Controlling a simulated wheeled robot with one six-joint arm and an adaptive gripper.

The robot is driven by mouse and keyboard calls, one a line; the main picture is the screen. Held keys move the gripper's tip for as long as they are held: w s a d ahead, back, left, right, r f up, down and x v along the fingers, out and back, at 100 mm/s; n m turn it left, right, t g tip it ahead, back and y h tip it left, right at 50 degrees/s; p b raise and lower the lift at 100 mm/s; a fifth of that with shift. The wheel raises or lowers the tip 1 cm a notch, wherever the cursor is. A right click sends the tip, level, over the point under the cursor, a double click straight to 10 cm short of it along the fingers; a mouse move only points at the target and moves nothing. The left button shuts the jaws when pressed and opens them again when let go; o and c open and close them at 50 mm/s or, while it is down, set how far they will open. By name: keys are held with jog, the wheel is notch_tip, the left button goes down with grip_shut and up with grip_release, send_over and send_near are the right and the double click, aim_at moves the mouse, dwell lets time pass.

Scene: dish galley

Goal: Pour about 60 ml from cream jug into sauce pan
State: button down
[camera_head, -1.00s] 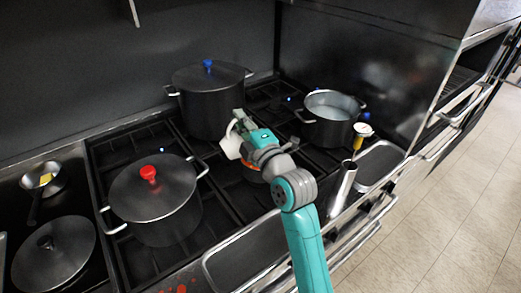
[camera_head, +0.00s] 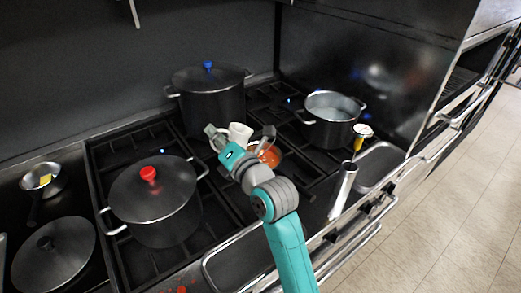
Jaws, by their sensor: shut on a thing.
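The white cream jug (camera_head: 239,134) is in the head view near the middle of the stove. My gripper (camera_head: 238,138) is shut on it and holds it above the grates, in front of the tall lidded pot. The jug is small and partly hidden by the gripper, so its exact tilt and contents cannot be told. A small vessel with orange contents (camera_head: 270,156) shows just right of the gripper, partly hidden by my arm; it may be the sauce pan. No stream of cream is visible.
A tall pot with a blue knob (camera_head: 208,100) stands behind the jug. A red-knobbed pot (camera_head: 153,200) stands at left. An open pot with pale liquid (camera_head: 330,120) stands at right.

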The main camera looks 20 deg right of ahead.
jog(key=shift+s+a+f+n+g, duration=0.15)
jog(key=shift+a+f+n, duration=0.2)
jog(key=shift+a+n, duration=0.55)
jog(key=shift+s+a+f+n+g, duration=0.1)
jog(key=shift+a+f+n+g, duration=0.2)
jog(key=shift+a+n, duration=0.55)
jog(key=shift+s+a+f+n+g, duration=0.15)
jog(key=shift+a+f+n, duration=0.35)
jog(key=shift+n, duration=0.65)
jog(key=shift+a+r, duration=0.1)
